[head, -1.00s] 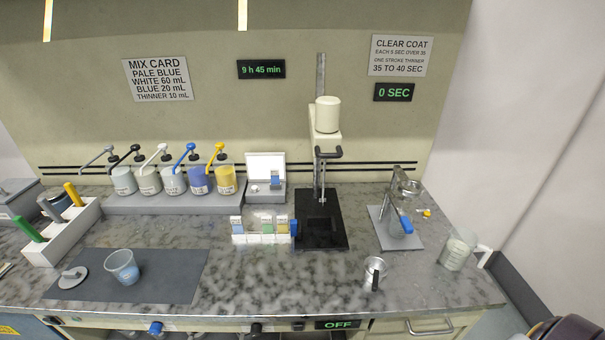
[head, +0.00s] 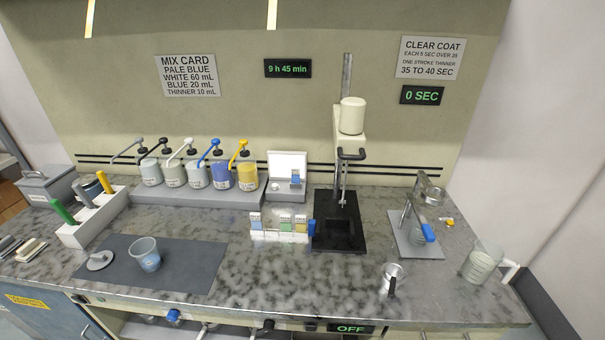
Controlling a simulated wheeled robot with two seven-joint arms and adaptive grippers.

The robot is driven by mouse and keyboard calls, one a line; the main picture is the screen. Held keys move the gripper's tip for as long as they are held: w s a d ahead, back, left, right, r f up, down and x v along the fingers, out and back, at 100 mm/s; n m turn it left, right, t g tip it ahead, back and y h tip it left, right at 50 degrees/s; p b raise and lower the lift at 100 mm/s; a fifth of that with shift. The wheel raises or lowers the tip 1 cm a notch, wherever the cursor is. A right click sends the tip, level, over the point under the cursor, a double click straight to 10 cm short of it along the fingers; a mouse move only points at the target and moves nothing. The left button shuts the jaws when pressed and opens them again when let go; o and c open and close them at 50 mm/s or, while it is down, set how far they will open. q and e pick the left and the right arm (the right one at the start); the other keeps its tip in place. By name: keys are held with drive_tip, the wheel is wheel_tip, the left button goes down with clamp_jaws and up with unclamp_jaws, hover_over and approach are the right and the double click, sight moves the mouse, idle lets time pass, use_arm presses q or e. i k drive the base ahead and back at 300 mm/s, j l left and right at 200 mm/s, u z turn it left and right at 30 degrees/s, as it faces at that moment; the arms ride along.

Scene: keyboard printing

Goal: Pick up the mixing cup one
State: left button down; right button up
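A translucent mixing cup (head: 145,254) stands upright on the dark grey mat (head: 190,262) at the left front of the counter. It has a pale blue tint, and its contents are not clear. A grey round lid with a knob (head: 100,260) lies on the mat just left of the cup. A larger clear beaker with a handle (head: 482,262) stands at the far right, and a small metal cup with a dark handle (head: 391,278) stands at the right front. Neither of my grippers shows in the head view now.
Pump jars (head: 197,175) stand on a grey base along the back. A mixer stand with a black base (head: 339,226) is in the middle. A white rack (head: 95,217) with coloured handles stands left of the mat. The counter between mat and metal cup is clear.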

sight(145, 251)
drive_tip(key=u, duration=1.3)
drive_tip(key=k+l+z, duration=0.25)
drive_tip(key=k+l, duration=0.05)
drive_tip(key=l, duration=0.05)
